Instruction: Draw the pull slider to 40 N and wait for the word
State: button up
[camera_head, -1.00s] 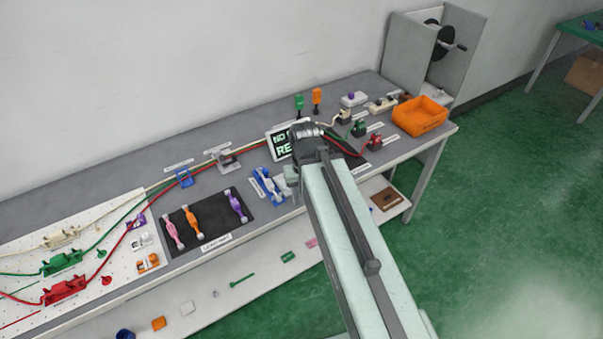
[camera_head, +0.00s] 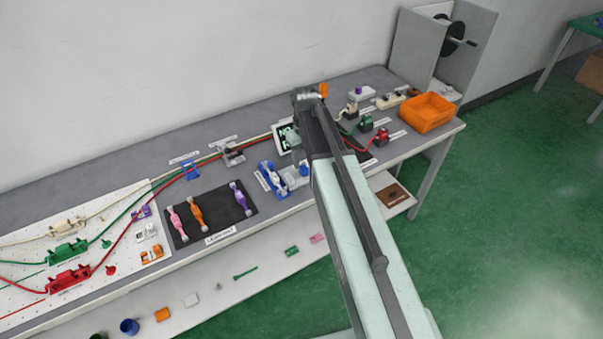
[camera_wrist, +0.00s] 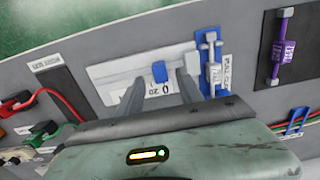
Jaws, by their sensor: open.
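The pull slider is a pale plate (camera_wrist: 110,78) with a blue knob (camera_wrist: 159,73) and a printed scale, of which 0 and 20 are readable in the wrist view. The knob stands at the 0 end, by the figures. My gripper (camera_wrist: 160,78) is open, with one finger on each side of the knob and gaps showing. Whether the fingers are at knob height I cannot tell. In the head view the slider plate (camera_head: 294,178) shows partly behind my arm.
A blue fixture (camera_wrist: 212,62) with a metal bar stands close beside the slider. A black mat (camera_head: 212,215) with coloured levers lies to its left. A display (camera_head: 283,137) is partly hidden by my arm. An orange bin (camera_head: 426,113) stands at the right end.

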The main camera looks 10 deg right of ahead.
aim_at(304, 168)
notch_tip(304, 168, down, 5)
jog(key=b, duration=0.3)
jog(key=shift+r, duration=0.2)
